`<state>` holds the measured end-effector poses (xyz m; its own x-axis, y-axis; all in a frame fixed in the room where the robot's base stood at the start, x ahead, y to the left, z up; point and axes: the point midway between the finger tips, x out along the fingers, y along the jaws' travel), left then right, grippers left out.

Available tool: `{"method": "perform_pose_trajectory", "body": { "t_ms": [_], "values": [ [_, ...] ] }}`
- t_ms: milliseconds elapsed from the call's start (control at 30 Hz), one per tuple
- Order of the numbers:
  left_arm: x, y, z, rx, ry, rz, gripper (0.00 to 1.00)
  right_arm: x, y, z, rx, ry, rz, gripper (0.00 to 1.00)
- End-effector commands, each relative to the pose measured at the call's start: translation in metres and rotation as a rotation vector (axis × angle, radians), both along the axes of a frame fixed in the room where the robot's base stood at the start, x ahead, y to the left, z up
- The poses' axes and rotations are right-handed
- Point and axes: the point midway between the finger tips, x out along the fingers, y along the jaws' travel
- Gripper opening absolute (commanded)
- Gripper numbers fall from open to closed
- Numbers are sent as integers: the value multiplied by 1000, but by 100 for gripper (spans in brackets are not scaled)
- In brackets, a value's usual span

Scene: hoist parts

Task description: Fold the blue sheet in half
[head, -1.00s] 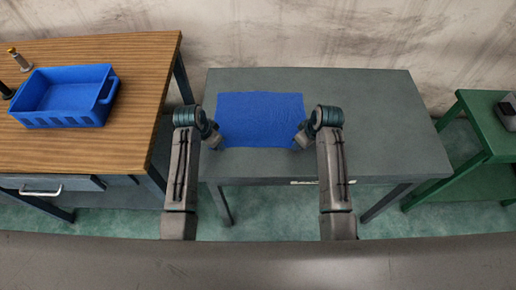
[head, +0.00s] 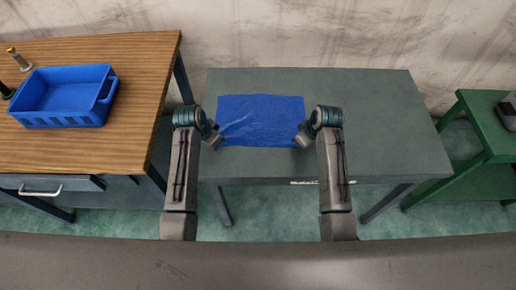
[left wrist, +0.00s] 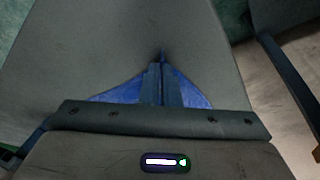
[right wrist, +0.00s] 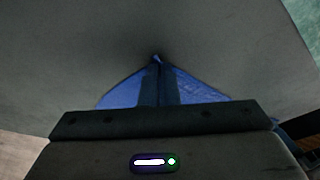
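The blue sheet (head: 262,120) lies spread on the grey table, with creases running across its left part. My left gripper (head: 217,143) is at the sheet's near left corner. In the left wrist view its fingers (left wrist: 162,72) are together with a bit of blue sheet (left wrist: 120,92) pinched at the tips. My right gripper (head: 298,142) is at the near right corner. In the right wrist view its fingers (right wrist: 157,75) are together with blue sheet (right wrist: 122,92) pinched at the tips. The gripped corners are partly hidden behind the grippers in the head view.
The grey table (head: 385,125) is bare around the sheet, with much free room on the right. A wooden bench (head: 140,70) on the left carries a blue crate (head: 60,120). A green table (head: 480,120) stands on the right. A wall rises behind.

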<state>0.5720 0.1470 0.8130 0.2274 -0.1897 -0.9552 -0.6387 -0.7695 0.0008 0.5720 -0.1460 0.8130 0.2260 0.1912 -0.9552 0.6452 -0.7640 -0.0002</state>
Motion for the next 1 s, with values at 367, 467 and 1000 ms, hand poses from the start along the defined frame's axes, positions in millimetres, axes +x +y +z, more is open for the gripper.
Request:
{"method": "perform_pose_trajectory", "body": {
  "t_ms": [367,467,1000],
  "values": [
    [0,1,14,1,0,0,0,0,-1,14,-1,0,0,0],
    [0,1,23,1,0,0,0,0,-1,23,-1,0,0,0],
    [0,1,45,1,0,0,0,0,-1,45,-1,0,0,0]
  ]
}}
